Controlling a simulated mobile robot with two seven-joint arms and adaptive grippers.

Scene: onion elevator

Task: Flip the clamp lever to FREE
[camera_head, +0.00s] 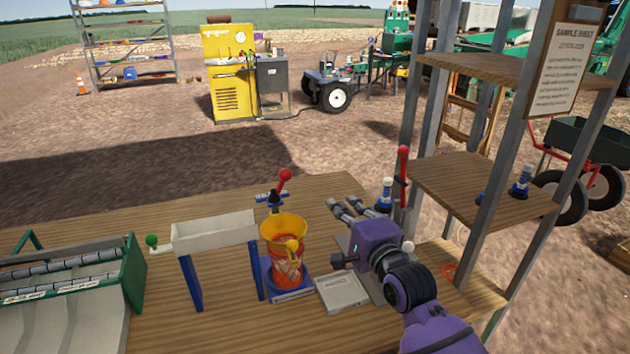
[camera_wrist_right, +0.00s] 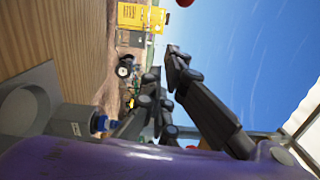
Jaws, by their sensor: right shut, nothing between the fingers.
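A lever with a red knob (camera_head: 284,175) stands behind an orange-red cup-shaped holder (camera_head: 283,228) and leans up and to the right. A small blue label plate (camera_head: 264,196) sits at its base; its wording is too small to read. My right gripper (camera_head: 343,207) is shut and empty over the table, right of the lever and apart from it. In the right wrist view its dark fingers (camera_wrist_right: 168,78) point up, and part of a red ball (camera_wrist_right: 185,2) shows at the top edge. My left gripper is not in view.
Another red-handled lever (camera_head: 403,165) stands by the shelf post at right. A white-and-blue bottle (camera_head: 386,192) stands behind my gripper. A grey plate (camera_head: 341,291) lies beside the holder. A white trough (camera_head: 214,232) on blue legs stands left. The table's back left is clear.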

